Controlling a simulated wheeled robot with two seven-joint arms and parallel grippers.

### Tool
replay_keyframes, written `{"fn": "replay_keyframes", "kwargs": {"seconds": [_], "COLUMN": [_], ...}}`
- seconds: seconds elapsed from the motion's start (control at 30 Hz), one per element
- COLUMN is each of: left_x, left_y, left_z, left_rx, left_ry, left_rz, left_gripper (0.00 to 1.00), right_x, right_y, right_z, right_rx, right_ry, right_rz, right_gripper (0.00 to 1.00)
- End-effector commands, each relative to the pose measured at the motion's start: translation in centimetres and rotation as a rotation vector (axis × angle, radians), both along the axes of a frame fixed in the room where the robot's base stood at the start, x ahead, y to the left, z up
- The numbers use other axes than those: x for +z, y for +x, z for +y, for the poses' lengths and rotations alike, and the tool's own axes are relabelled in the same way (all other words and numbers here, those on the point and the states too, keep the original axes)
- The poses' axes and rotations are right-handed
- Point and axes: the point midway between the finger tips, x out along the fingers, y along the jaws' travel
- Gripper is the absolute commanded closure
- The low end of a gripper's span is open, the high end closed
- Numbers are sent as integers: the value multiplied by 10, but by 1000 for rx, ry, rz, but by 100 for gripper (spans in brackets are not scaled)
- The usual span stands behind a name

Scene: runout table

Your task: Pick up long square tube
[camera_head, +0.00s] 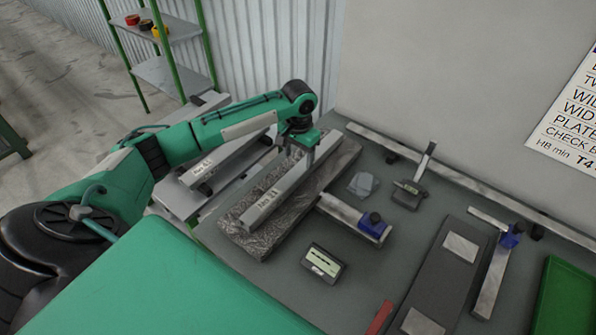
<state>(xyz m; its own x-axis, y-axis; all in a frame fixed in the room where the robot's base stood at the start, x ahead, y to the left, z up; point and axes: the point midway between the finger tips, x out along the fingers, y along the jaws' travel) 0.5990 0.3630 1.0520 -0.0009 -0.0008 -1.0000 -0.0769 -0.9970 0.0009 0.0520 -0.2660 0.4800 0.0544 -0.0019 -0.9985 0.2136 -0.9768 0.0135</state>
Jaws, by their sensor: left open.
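A long grey square tube (278,187) with a white label at its near end lies on a dark, rough-textured block (330,175) on the table. My left arm reaches in from the left, and my left gripper (308,157) points down at the far part of this tube. Its fingers are open; whether they touch the tube cannot be told. A second labelled bar (228,160) lies further left on a lower grey surface, partly behind my arm. My right gripper is out of view.
On the grey table (290,262) are a square with a blue clamp (352,215), a small gauge box (323,263), a black tool (409,194) and a dark plate (440,275). A wall rises behind. A green tray (566,300) sits at right.

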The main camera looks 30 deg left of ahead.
Motion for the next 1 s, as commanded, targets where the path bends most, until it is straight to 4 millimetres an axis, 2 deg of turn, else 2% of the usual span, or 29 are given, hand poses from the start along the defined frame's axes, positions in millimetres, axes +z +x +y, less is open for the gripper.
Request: {"fn": "replay_keyframes", "kwargs": {"seconds": [0.07, 0.17, 0.23, 0.33, 0.47, 0.6, 0.73, 0.87, 0.9, 1.0], "left_x": [-8, -14, -17, -26, -42, -61, -66, -67, -67, -67], "left_y": [0, 0, -1, -5, -8, -8, -7, -7, -7, -7], "left_z": [0, 0, 0, 0, -1, -1, 0, 0, 0, 0], "left_rx": [1, -1, -1, 0, -1, -1, -1, -1, -1, -1], "left_ry": [1, 1, 1, 1, 1, 1, 1, 1, 1, 1], "left_rz": [1, -1, 0, 3, 2, 1, -1, -2, -2, -2], "left_gripper": [38, 38, 38, 38, 38, 38, 38, 38, 40, 60], "right_x": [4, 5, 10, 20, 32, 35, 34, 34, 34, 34], "right_y": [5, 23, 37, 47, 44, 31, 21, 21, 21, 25], "right_z": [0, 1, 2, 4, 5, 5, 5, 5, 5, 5], "right_rx": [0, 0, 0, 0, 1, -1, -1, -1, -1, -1], "right_ry": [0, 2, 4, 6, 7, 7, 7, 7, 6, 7], "right_rz": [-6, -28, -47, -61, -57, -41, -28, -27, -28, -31], "right_gripper": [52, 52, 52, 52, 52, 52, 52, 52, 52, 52]}}
